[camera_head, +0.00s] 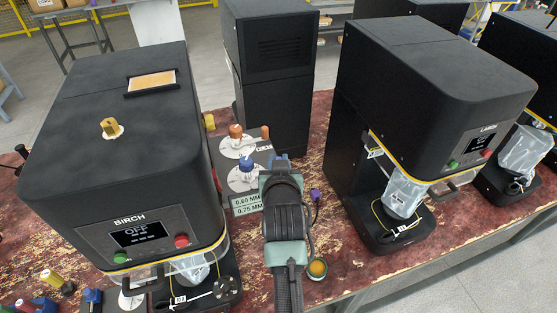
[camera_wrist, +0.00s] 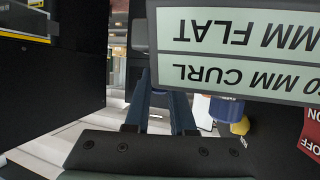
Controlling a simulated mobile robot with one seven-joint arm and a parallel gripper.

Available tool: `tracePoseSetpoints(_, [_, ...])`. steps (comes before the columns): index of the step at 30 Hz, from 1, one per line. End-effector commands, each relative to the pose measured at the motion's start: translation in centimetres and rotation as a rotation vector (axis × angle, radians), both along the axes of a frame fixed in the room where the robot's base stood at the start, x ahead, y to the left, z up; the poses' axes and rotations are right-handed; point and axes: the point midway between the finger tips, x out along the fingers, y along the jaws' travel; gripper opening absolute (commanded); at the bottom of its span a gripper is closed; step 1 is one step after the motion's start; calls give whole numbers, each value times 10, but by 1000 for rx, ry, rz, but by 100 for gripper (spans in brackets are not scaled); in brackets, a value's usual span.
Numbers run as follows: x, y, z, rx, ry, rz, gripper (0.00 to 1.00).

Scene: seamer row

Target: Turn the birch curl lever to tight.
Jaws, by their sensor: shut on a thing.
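The black BIRCH machine (camera_head: 110,170) stands at the left in the head view, its screen reading OFF. On the panel to its right are two round dials with levers, one with an orange knob (camera_head: 236,131) and one with a blue knob (camera_head: 247,165). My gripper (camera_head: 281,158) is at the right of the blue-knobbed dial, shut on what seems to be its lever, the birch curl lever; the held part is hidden. In the wrist view, my fingers (camera_wrist: 163,115) reach behind the sign's edge, and the blue knob (camera_wrist: 226,109) shows to their right.
Another machine (camera_head: 430,90) is at the right. A purple-tipped cord (camera_head: 315,194) and an orange-topped round piece (camera_head: 317,268) lie beside my arm.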

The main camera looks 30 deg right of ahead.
Motion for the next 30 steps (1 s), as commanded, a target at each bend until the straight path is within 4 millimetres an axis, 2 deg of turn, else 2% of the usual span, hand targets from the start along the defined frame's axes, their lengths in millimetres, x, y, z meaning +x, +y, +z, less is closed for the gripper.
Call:
tracePoseSetpoints(3, [0, 0, 0, 0, 0, 0, 0])
tracePoseSetpoints(4, [0, 0, 0, 0, 0, 0, 26])
tracePoseSetpoints(8, [0, 0, 0, 1, 1, 0, 50])
tracePoseSetpoints(9, [0, 0, 0, 1, 1, 0, 53])
tracePoseSetpoints(20, [-3, 1, 0, -1, 0, 0, 53])
tracePoseSetpoints(26, [-18, 10, 6, -3, 1, 1, 53])
tracePoseSetpoints(30, [-35, 20, 14, -2, 0, 1, 53])
